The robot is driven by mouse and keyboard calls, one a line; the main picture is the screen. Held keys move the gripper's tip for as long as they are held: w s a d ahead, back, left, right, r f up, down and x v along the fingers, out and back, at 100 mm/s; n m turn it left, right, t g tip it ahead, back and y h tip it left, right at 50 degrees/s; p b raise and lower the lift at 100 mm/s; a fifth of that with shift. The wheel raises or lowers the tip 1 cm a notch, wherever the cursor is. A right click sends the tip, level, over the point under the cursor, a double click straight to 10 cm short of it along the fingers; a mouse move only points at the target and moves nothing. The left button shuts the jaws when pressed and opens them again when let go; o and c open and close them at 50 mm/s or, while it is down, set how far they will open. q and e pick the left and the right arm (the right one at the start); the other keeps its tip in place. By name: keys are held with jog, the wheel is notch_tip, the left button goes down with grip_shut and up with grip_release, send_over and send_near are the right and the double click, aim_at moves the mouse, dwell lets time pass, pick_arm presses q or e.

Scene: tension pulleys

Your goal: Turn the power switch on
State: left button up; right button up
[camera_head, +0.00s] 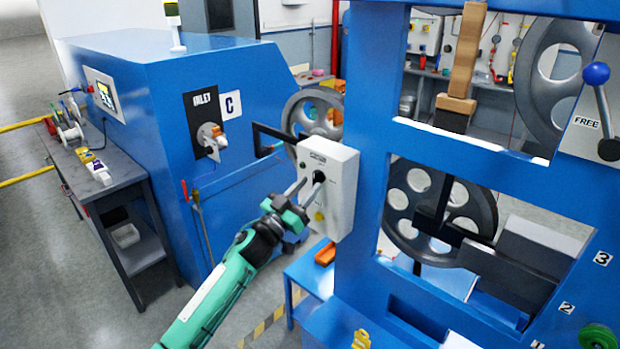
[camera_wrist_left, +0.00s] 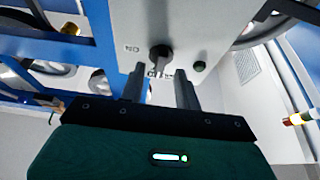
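The power switch is a black rotary knob (camera_head: 319,177) on a white control box (camera_head: 342,196) fixed to the blue machine frame. In the left wrist view the knob (camera_wrist_left: 160,54) stands just ahead of my fingertips, roughly centred between them. An upside-down "ON" label (camera_wrist_left: 131,49) is printed beside it. My left gripper (camera_head: 306,187) is at the front of the box. Its two fingers are apart with nothing gripped between them, as the left wrist view also shows (camera_wrist_left: 158,88). Whether a finger touches the knob I cannot tell. My right gripper is not in view.
A green button (camera_wrist_left: 199,66) sits near the knob, and a yellow button (camera_head: 319,216) is lower on the box. A black bracket (camera_head: 272,137) juts out left of the box. A lever with a blue ball (camera_head: 596,74) is far right. A grey workbench (camera_head: 104,165) stands left.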

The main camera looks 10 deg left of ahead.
pick_arm(q)
jog(key=shift+x, duration=0.95)
grip_shut()
